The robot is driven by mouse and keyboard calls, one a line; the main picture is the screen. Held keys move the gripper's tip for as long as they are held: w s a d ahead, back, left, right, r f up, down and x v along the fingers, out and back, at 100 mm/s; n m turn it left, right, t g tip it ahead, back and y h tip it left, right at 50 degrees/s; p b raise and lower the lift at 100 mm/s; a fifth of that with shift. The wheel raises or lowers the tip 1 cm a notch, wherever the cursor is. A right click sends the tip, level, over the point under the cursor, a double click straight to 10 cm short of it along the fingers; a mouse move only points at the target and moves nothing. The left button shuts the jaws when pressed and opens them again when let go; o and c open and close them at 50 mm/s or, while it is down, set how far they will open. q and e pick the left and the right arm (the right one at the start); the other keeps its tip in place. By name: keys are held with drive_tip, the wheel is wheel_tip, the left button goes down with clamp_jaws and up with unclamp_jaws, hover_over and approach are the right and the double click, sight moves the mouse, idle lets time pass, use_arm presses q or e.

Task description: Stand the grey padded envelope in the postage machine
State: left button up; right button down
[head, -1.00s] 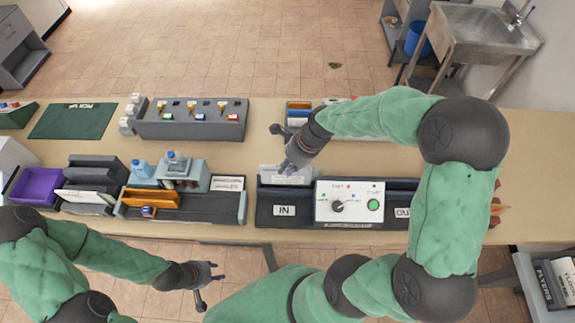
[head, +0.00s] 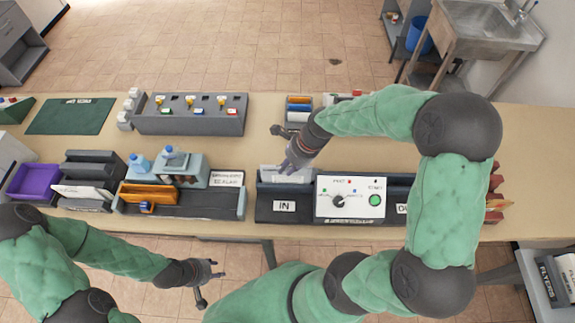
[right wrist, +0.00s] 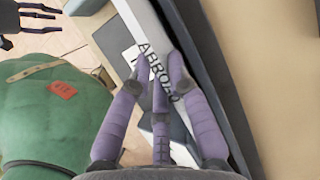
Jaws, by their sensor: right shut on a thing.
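The postage machine (head: 315,216) is a dark trough with an IN label (head: 284,206) at its left end and a white control box (head: 350,199) with a green button in the middle. The pale grey envelope (head: 283,174) stands upright at the IN end, its lower part hidden by the front wall. My right gripper (head: 288,166) is shut on its upper edge. In the right wrist view the fingers close on the envelope (right wrist: 146,48), which bears dark lettering, beside the IN label. My left gripper (head: 208,284) is open and empty in front of the table.
Left of the machine are a scale tray (head: 190,207) with an orange item, a dark letter rack (head: 92,172) and a purple bin (head: 35,182). A grey stamp rack (head: 190,124) and a green mat (head: 70,116) lie behind. Table between the rows is clear.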

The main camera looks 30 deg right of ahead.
drive_tip(key=shift+f+b, duration=0.3)
drive_tip(key=shift+f, duration=0.4)
drive_tip(key=c, duration=1.1)
unclamp_jaws()
drive_tip(key=shift+r, duration=0.1)
wheel_tip(320, 180, up, 7)
drive_tip(key=p, duration=0.7)
